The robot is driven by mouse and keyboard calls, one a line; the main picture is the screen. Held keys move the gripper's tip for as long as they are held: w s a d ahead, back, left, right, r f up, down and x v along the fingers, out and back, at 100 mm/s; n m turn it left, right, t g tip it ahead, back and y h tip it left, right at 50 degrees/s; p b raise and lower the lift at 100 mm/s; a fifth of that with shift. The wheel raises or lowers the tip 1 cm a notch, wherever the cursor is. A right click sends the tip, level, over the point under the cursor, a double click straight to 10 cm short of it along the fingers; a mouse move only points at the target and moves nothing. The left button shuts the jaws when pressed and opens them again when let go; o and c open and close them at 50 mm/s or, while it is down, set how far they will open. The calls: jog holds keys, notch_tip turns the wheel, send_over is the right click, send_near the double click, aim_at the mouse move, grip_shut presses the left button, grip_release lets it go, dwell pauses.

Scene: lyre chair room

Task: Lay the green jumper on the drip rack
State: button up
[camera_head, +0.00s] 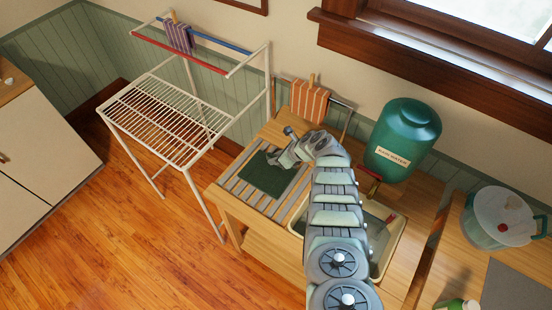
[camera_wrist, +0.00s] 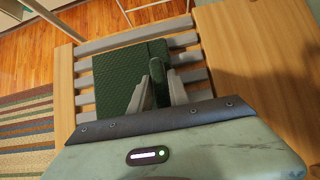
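The green jumper (camera_head: 262,178) lies folded and flat on the grey slats of the wooden bench. In the wrist view the jumper (camera_wrist: 118,75) has a raised green ridge that stands between my fingers. My gripper (camera_wrist: 157,82) is right over it, one finger on each side of the ridge. The fingers are very close to the ridge, but I cannot tell whether they press on it. In the head view my gripper (camera_head: 282,152) is at the jumper's upper right edge. The white drip rack (camera_head: 165,115) stands to the left of the bench, its slatted wire shelf bare.
A striped purple cloth (camera_head: 179,38) hangs on the rack's upper rails. An orange striped cloth (camera_head: 308,102) hangs behind the bench. A green water tank (camera_head: 403,135) stands right of my arm, above a basin (camera_head: 385,245). A lidded pot (camera_head: 497,217) is at far right.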

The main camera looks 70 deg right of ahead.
jog(key=o, duration=0.4)
jog(key=shift+c, duration=0.2)
jog(key=shift+s+r+p, duration=0.1)
jog(key=shift+r+p, duration=0.3)
jog(key=shift+p, duration=0.05)
jog(key=p+v, duration=0.3)
jog(key=v, duration=0.8)
jog(key=shift+s+p, duration=0.25)
jog(key=shift+p, duration=0.1)
